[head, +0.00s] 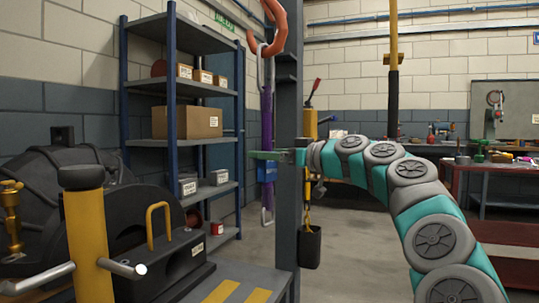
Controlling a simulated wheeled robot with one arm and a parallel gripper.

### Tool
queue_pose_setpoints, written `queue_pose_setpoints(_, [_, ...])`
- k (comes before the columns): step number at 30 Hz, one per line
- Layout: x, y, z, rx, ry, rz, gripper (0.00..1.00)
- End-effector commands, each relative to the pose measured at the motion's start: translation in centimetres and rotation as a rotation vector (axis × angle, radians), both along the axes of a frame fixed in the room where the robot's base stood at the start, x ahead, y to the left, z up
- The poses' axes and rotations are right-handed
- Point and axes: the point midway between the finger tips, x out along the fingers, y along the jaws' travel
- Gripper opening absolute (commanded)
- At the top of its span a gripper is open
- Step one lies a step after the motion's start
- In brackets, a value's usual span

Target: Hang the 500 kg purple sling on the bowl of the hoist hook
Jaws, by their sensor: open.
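The orange hoist hook (279,36) hangs at the top centre, its upper part cut off by the frame. The purple sling (266,115) hangs straight down below it, with a grey metal link at its top and another at its bottom. The top link (261,55) overlaps the hook's bowl in the picture, and the sling appears to hang from it; exact seating is too small to tell. A blue tag (267,171) is on the sling. My gripper (265,155), with green fingers, is open at the sling's lower half; whether it touches the sling is unclear.
A grey post (289,120) stands right beside the sling and my gripper. A shelf (178,85) with boxes is behind left. A dark casing (165,255) with a yellow handle fills the lower left. A red workbench (480,170) is at right. Floor shows clear behind the post.

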Motion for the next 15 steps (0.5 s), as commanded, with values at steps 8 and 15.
queue_pose_setpoints(8, [-0.2,-0.4,-0.1,0.001,0.001,0.000,0.99])
queue_pose_setpoints(15, [-1.8,-2.7,0.1,0.002,-0.003,-0.001,0.99])
